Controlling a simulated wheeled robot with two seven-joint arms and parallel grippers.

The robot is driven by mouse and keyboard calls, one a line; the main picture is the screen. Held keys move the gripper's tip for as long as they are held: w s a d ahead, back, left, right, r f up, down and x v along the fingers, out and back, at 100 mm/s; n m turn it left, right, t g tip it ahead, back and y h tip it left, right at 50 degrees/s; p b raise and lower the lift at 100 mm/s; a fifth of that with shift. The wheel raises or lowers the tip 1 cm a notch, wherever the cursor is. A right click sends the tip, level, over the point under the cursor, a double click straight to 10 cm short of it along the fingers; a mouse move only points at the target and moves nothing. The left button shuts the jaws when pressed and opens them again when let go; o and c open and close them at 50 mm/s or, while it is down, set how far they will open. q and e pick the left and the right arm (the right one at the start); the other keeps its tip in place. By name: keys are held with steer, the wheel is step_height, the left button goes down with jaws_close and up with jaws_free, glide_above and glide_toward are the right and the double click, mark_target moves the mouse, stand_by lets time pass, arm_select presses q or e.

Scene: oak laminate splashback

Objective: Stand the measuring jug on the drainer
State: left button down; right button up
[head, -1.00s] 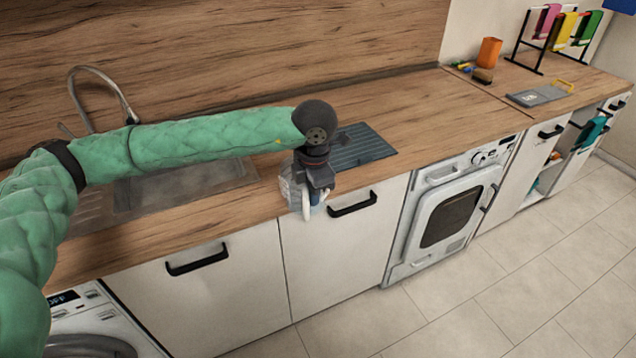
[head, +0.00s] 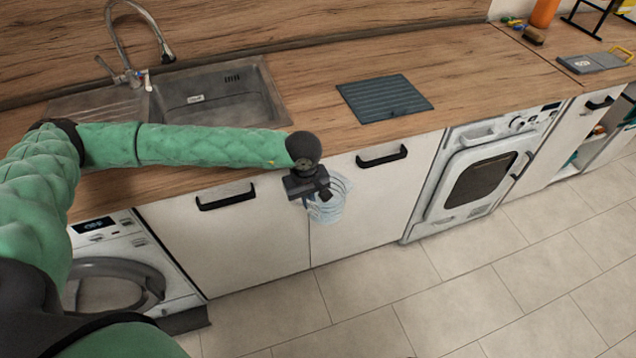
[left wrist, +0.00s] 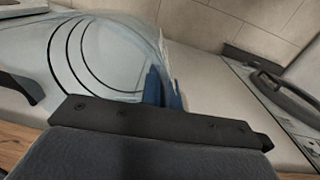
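The measuring jug (head: 332,203) is clear with dark rings round it. My left gripper (head: 320,194) is shut on it and holds it in the air in front of the white cabinet fronts, below counter height in the picture. The jug's clear wall (left wrist: 105,45) fills the upper left of the left wrist view, with a blue part beside it. The exact grip point is hidden. The drainer (head: 385,98), a dark ribbed mat, lies empty on the worktop, behind and right of the jug. My right gripper is not in view.
A steel sink (head: 222,95) with a tap (head: 140,45) is left of the drainer. Black cabinet handles (head: 382,156) stick out near the jug. A white front-loading machine (head: 478,180) stands to the right. The worktop (head: 460,70) right of the drainer is clear.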

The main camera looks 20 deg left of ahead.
arm_select(q)
step_height(320, 180, down, 8)
steer(key=s+a+m, duration=0.2)
steer(key=m, duration=0.5)
steer(key=shift+m, duration=0.3)
steer(key=shift+f, duration=0.1)
